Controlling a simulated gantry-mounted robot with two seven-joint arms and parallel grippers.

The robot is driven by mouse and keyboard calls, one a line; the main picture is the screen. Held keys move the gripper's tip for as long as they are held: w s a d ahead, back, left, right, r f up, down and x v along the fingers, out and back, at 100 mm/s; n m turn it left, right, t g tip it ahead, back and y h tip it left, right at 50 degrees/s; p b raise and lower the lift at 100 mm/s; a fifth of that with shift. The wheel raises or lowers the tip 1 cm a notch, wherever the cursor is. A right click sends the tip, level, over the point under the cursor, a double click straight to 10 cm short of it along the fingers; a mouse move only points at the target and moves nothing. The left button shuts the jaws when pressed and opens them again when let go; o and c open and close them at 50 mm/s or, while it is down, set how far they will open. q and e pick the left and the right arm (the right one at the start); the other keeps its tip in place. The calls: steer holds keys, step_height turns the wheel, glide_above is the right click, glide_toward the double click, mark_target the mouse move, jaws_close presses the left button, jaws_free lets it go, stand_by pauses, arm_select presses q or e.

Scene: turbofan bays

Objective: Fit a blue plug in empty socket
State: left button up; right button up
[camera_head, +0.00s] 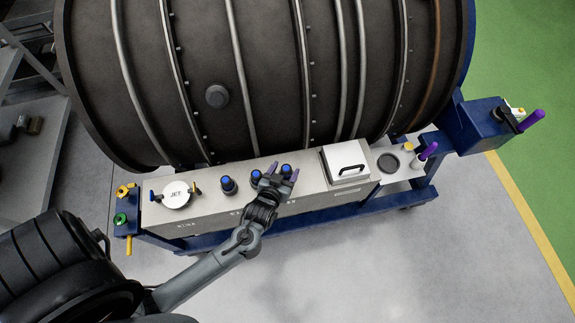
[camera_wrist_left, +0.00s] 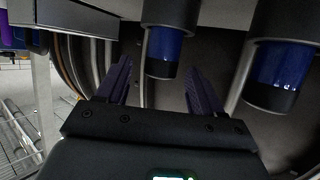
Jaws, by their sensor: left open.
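Blue plugs stand in a row on the grey panel (camera_head: 208,207) in the head view: one on the left (camera_head: 228,185), one in the middle (camera_head: 256,176) and one on the right (camera_head: 286,169). My left gripper (camera_head: 283,172) is open, with purple fingers at the right plug. In the left wrist view, a blue plug (camera_wrist_left: 164,52) with a dark end shows between the open fingers (camera_wrist_left: 158,75), with no grip on it. Another blue plug (camera_wrist_left: 278,75) shows to the right. I cannot make out an empty socket. My right gripper is not in view.
The large dark engine casing (camera_head: 270,75) rises behind the panel. A white JET cap (camera_head: 175,194) is on the panel's left, and a white box with a black handle (camera_head: 345,161) is right of the plugs. Purple levers (camera_head: 428,150) stand farther right. The floor in front is clear.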

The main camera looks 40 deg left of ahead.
arm_select(q)
steer(key=s+d+r+m+g+h, duration=0.2)
steer(key=s+d+r+m+g, duration=0.1)
steer(key=s, duration=0.5)
steer(key=s+d+r+m+g+h, duration=0.2)
steer(key=s+r+g, duration=0.3)
steer(key=s, duration=0.4)
steer(key=shift+d+m+g+h, duration=0.4)
steer(key=shift+d+m+g, duration=0.1)
steer(key=shift+d, duration=0.1)
steer(key=shift+s, duration=0.1)
